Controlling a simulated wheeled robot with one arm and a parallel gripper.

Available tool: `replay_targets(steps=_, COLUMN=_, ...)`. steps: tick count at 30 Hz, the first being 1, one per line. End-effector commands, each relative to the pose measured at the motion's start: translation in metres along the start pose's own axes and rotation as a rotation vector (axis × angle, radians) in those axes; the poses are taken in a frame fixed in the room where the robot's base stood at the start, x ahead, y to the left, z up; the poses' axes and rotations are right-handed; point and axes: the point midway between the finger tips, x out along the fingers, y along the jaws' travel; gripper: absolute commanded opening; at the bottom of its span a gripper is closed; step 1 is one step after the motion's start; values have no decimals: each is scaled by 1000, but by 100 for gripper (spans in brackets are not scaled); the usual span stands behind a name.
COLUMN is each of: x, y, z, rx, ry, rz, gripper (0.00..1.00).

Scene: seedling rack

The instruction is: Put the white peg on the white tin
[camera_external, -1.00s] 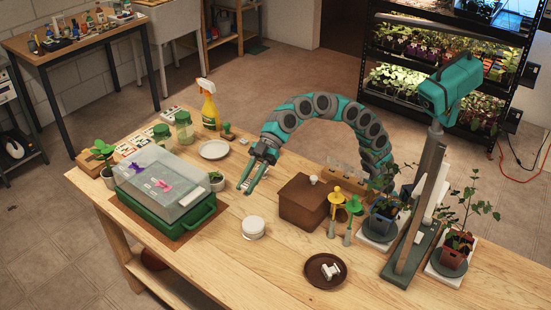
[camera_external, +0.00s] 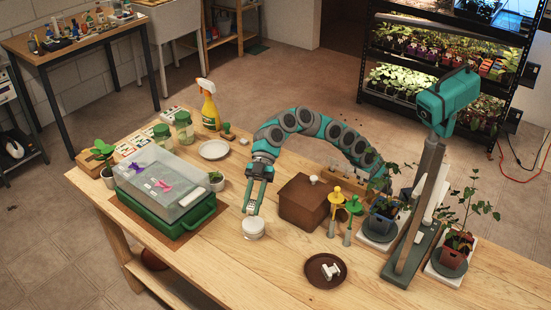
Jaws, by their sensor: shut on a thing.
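The white tin (camera_external: 254,234) is a low round tin on the table in front of the brown box. A white peg (camera_external: 331,271) lies on a round brown saucer (camera_external: 313,284) to the right of the tin and nearer the table's front edge. The peg is apart from my gripper.
The brown wooden box (camera_external: 306,207) stands close right of my gripper, with yellow and green stakes beside it. A green crate (camera_external: 183,219) with a clear lid carries a purple peg (camera_external: 136,167) and a pink peg (camera_external: 162,186). The table between tin and saucer is clear.

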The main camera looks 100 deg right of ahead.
Motion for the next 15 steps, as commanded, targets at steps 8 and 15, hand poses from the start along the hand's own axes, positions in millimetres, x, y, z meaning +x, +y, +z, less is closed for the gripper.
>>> replay_targets(steps=8, x=18, y=0, z=34, rx=2, ry=-2, rz=-2, gripper=0)
replay_targets(steps=15, x=20, y=0, z=36, rx=1, ry=0, rz=0, gripper=0)
